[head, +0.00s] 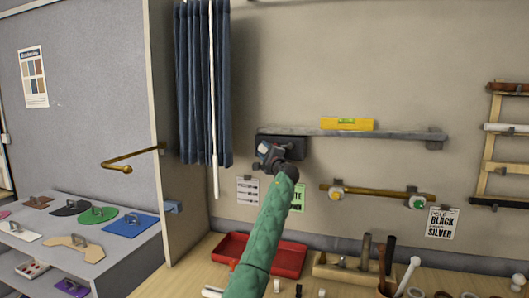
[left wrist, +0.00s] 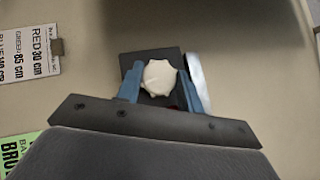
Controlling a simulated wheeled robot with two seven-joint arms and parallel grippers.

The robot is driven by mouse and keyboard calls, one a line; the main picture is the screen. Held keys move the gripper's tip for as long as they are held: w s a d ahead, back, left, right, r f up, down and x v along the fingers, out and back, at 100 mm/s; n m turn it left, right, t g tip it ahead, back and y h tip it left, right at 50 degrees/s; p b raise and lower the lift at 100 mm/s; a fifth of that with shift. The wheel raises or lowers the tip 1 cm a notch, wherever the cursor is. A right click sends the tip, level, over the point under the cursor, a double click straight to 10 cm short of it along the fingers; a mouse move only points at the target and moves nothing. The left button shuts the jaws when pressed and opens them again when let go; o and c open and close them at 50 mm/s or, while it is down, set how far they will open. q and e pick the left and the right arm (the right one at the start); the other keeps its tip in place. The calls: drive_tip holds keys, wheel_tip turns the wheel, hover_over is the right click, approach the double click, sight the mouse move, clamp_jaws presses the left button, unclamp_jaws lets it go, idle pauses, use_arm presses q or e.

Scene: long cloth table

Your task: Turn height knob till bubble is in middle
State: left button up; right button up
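A yellow spirit level (head: 330,124) lies on the long grey wall shelf (head: 390,134). Its vial is too small to read where the bubble is. My left gripper (head: 268,156) is at the shelf's left end, just below it. In the left wrist view a white lobed knob (left wrist: 160,78) sits on a dark square plate (left wrist: 136,62). The blue fingers of my left gripper (left wrist: 162,88) stand on either side of the knob, very close to its edges. I cannot tell whether they press on it. My right gripper is out of view.
A brass rail (head: 375,193) with two round fittings is on the wall below. A blue curtain (head: 195,90) hangs at the left. A red tray (head: 290,259) and a wooden tool block (head: 345,274) stand on the table below. Paper cards (head: 442,222) are on the wall.

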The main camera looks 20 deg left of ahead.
use_arm(q)
drive_tip(key=shift+n+g, duration=0.3)
drive_tip(key=shift+n, duration=0.1)
drive_tip(key=shift+r+n+g+h, duration=0.15)
drive_tip(key=shift+n+g+h, duration=0.35)
drive_tip(key=shift+n+g, duration=0.25)
drive_tip(key=shift+r+n+g+h, duration=0.15)
drive_tip(key=shift+n+g+h, duration=0.4)
drive_tip(key=shift+n, duration=0.4)
drive_tip(key=shift+n+g+h+p, duration=0.35)
drive_tip(key=shift+n+g+h, duration=0.15)
drive_tip(key=shift+n+h, duration=0.6)
drive_tip(key=shift+h, duration=0.05)
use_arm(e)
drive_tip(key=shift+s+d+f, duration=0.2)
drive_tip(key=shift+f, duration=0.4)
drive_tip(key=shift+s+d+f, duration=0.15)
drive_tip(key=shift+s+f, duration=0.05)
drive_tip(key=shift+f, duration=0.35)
use_arm(q)
drive_tip(key=o, duration=1)
